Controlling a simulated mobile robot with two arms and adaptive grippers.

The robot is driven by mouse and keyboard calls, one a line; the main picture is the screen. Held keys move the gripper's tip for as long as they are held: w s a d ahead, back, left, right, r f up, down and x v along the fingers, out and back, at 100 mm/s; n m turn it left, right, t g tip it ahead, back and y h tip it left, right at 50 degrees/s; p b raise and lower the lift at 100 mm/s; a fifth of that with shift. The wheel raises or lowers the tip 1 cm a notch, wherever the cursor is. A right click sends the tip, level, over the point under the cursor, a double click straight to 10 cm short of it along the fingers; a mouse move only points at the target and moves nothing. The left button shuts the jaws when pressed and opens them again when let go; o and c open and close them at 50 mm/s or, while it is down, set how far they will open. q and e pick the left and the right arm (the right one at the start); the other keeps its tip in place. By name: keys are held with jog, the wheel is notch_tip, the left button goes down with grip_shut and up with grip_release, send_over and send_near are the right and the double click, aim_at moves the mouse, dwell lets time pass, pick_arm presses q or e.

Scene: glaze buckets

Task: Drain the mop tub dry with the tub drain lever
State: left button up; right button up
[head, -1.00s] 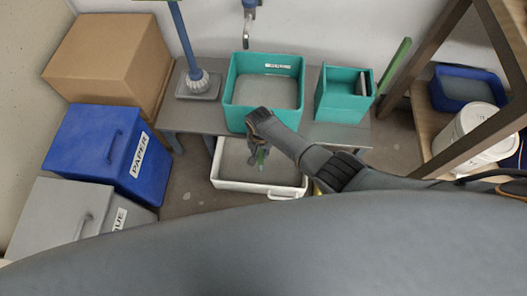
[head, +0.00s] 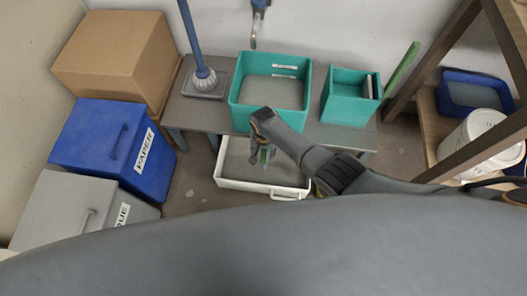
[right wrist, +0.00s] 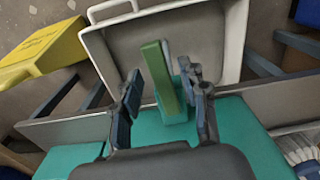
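The mop tub is a teal tub (head: 235,103) with a white label, standing on the bench with grey contents. Its green drain lever (right wrist: 160,75) sticks out from the front, with a teal part beside it. My right gripper (head: 263,158) is in front of the tub, above the white basin. In the right wrist view, the two fingers of the gripper (right wrist: 160,72) are apart, with the lever between them. The right finger is close to the lever; a gap shows on the left. I cannot tell whether it touches. My left gripper is not in view.
A white basin (head: 262,188) is on the floor below the tub. A smaller teal bin (head: 350,105) stands right of the tub on the grey bench (head: 200,115), a blue-handled mop or brush (head: 204,80) left. A yellow object (right wrist: 40,50) is beside the basin.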

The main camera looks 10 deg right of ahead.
aim_at(263, 155)
jog(key=shift+r, duration=0.1)
notch_tip(263, 155, up, 12)
dwell(0.6)
dwell(0.4)
